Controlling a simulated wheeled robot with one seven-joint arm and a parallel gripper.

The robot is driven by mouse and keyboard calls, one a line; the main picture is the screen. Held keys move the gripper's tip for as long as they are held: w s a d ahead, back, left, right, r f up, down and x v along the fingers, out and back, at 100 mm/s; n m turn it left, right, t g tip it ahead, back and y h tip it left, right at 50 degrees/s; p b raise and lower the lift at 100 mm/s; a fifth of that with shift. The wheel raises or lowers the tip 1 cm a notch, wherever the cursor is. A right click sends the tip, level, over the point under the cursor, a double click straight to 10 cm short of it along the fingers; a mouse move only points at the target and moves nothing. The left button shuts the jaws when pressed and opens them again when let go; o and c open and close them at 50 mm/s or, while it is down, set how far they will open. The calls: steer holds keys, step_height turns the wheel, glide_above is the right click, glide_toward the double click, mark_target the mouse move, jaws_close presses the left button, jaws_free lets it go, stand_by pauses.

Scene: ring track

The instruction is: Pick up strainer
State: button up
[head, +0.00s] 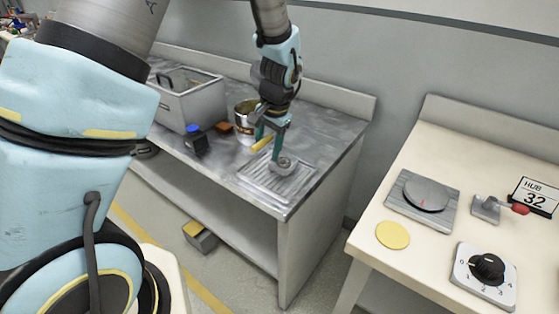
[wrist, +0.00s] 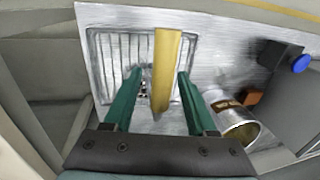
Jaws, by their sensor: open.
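The strainer has a yellow handle (head: 262,144) and what looks like a round grey metal bowl (head: 284,164) over the ribbed drainer (head: 260,185) on the steel bench. My gripper (head: 269,147) points down over it, its two green fingers apart. In the wrist view the yellow strainer handle (wrist: 167,65) runs between the open fingers of my gripper (wrist: 160,73), nearer the right one. A small patch of dark mesh shows left of the handle; most of the bowl is hidden there. I cannot tell whether either finger touches the handle.
A grey basin (head: 190,97) is farther left. A cream table (head: 392,270) stands right, across a gap.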

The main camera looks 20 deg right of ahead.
steer(key=shift+c, duration=0.4)
jaws_close()
stand_by(0.9)
